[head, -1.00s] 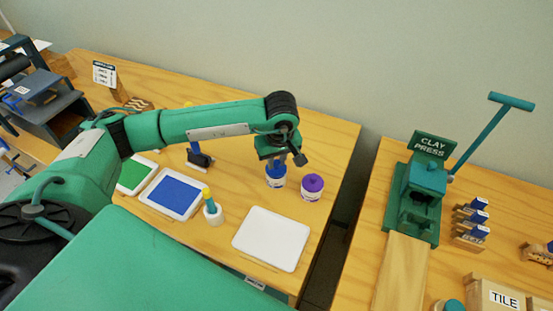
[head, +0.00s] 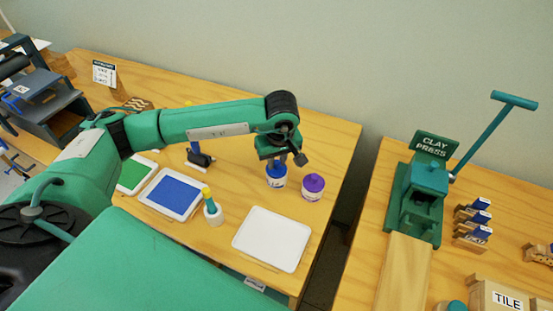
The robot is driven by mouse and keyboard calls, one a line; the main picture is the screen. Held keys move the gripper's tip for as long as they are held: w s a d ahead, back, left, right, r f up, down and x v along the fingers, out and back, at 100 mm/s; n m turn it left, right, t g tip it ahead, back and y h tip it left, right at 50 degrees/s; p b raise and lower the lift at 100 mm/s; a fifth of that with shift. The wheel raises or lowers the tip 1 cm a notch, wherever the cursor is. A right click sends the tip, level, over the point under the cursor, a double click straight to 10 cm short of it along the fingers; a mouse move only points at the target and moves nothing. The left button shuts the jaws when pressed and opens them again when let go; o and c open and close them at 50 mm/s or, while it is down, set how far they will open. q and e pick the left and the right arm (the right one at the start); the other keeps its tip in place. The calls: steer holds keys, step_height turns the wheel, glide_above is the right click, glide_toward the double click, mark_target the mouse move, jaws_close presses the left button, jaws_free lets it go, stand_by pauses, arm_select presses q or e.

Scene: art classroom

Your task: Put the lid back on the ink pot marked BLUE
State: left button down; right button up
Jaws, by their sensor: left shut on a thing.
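The ink pot (head: 277,182) with the blue lid stands upright on the wooden table, a white pot with a label too small to read. The blue lid (head: 275,170) sits at the pot's top, right under my left gripper (head: 279,160). The gripper points down and is shut on the lid; its fingertips are partly hidden by the wrist. I cannot tell whether the lid is fully seated. A second ink pot (head: 312,193) with a purple lid stands close on the right. My right gripper is not in view.
A white tray (head: 271,239) lies in front of the pots. A blue ink pad (head: 173,194), a green pad (head: 134,175) and a yellow-tipped tool in a white holder (head: 213,214) are to the left. A clay press (head: 417,200) stands on the right table, across a gap.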

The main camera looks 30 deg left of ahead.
arm_select(q)
steer(key=shift+s+a+f+b, duration=0.1)
steer(key=shift+a+f+b, duration=0.3)
steer(key=shift+b, duration=0.25)
steer(key=c, duration=1.2)
jaws_free()
steer(key=shift+o, duration=0.5)
steer(key=o, duration=0.4)
steer(key=shift+w+d+r+p, duration=0.15)
steer(key=shift+r+p, duration=0.15)
steer(key=shift+r, duration=0.5)
steer(key=shift+d+r+p, duration=0.2)
steer(key=shift+r+p, duration=0.15)
steer(key=shift+r, duration=0.4)
steer(key=shift+w+d+r+p, duration=0.15)
steer(key=shift+r+p, duration=0.15)
steer(key=shift+r, duration=0.5)
steer(key=shift+s+r+p, duration=0.15)
steer(key=shift+r+p, duration=0.45)
steer(key=shift+r, duration=0.9)
steer(key=shift+c, duration=0.5)
